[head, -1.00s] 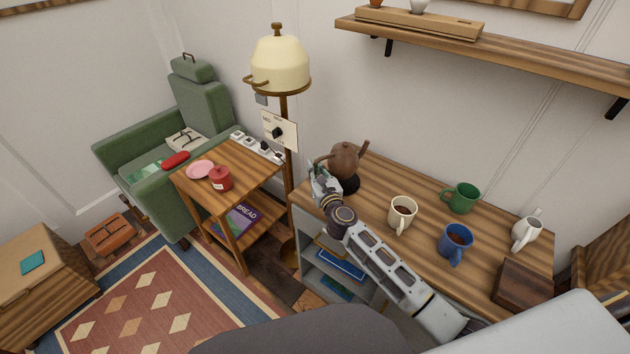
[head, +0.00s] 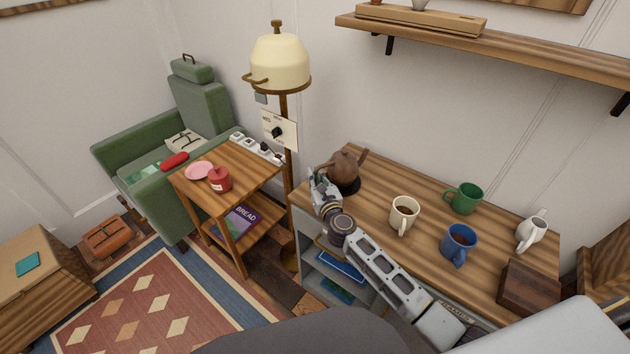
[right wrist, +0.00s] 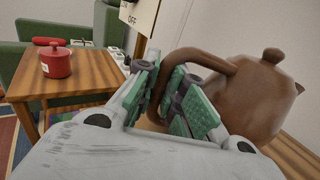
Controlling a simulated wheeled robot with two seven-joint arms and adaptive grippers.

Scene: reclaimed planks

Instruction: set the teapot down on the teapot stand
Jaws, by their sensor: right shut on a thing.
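The brown teapot (head: 343,168) is at the back left end of the plank-topped cabinet, and fills the right of the right wrist view (right wrist: 255,98). My right gripper (head: 322,182) is shut on its handle; in the right wrist view the green finger pads (right wrist: 172,98) close around the handle. The dark round teapot stand (head: 351,188) shows just below the teapot, mostly hidden by it and by my gripper. The teapot is over the stand, very near or touching; I cannot tell which. My left gripper is not in view.
A cream mug (head: 404,214), blue mug (head: 458,243), green mug (head: 465,197) and white jug (head: 531,233) stand to the right on the cabinet top (head: 385,187). A lamp (head: 284,130) stands behind the teapot's left. A side table (head: 240,170) holds a red pot (head: 219,179).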

